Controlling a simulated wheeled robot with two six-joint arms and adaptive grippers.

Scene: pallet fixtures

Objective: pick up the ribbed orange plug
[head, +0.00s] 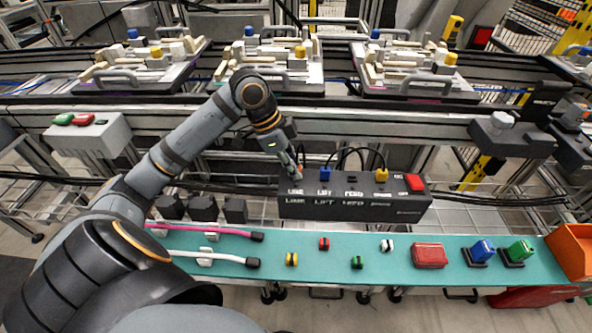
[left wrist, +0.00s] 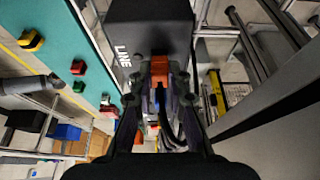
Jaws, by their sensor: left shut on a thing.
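My left gripper (head: 297,168) reaches in from the left to the left end of a dark socket box (head: 355,208). In the left wrist view the left gripper (left wrist: 159,92) is shut on the orange plug (left wrist: 159,68), close to the box face beside the word LINE. The fingers cover part of the plug, so I cannot tell its ribs or whether it sits in its socket. In the head view the gripper mostly hides it. My right gripper is in neither view.
The box also carries a blue plug (head: 325,173), a yellow plug (head: 381,175) and a red button (head: 415,182). A teal shelf (head: 300,272) in front holds small coloured pieces, cables and a red block (head: 429,255). An orange bin (head: 574,249) stands right.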

